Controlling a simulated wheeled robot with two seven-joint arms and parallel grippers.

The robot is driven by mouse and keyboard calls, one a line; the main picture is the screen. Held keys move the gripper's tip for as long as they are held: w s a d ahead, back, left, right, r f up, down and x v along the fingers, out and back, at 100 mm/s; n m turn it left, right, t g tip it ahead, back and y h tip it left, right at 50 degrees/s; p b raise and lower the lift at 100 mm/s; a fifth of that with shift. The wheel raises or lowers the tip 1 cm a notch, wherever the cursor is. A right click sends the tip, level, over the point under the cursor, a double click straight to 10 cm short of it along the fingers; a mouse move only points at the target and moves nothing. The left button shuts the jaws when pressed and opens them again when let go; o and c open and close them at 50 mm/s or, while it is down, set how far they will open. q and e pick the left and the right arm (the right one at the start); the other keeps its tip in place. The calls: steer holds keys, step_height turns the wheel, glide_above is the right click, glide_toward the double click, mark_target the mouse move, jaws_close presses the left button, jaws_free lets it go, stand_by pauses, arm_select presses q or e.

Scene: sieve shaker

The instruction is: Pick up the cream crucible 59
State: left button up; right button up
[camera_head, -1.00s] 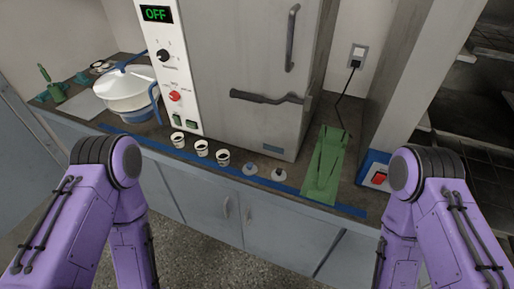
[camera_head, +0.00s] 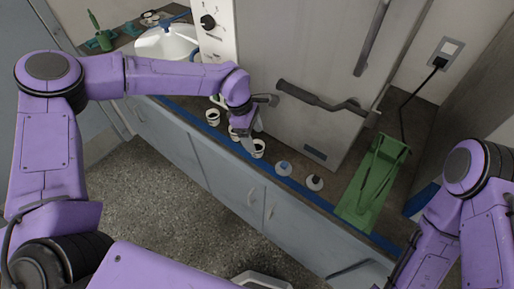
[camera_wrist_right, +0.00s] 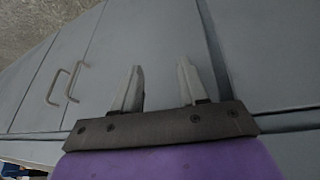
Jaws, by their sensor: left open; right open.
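Three small cream crucibles stand in a row on the counter in the head view: a left one (camera_head: 212,118), a middle one (camera_head: 233,136) partly hidden by my gripper, and a right one (camera_head: 259,149). Their numbers are too small to read, so I cannot tell which is 59. My left gripper (camera_head: 252,136) is open and points down at the row, over the middle and right crucibles. I cannot tell whether it touches them. My right gripper (camera_wrist_right: 160,82) is open and empty in the right wrist view, in front of the grey cabinet doors.
A grey furnace (camera_head: 310,120) with a protruding handle stands close behind the crucibles. Two small knobbed pieces (camera_head: 283,168) (camera_head: 314,182) and a green holder (camera_head: 372,185) lie to the right. A white pot (camera_head: 165,42) stands at the back left. A blue strip edges the counter.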

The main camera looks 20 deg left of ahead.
mark_target(257, 147)
arm_select(q)
steer(key=x, duration=0.1)
steer(key=p+x, duration=0.1)
steer(key=x, duration=0.2)
steer(key=shift+s+d+f+p, duration=0.1)
steer(key=shift+s+f+p, duration=0.15)
steer(key=shift+s+p, duration=0.1)
steer(key=shift+f, duration=0.5)
steer(key=shift+d, duration=0.1)
steer(key=c, duration=1)
steer(key=shift+c, duration=0.2)
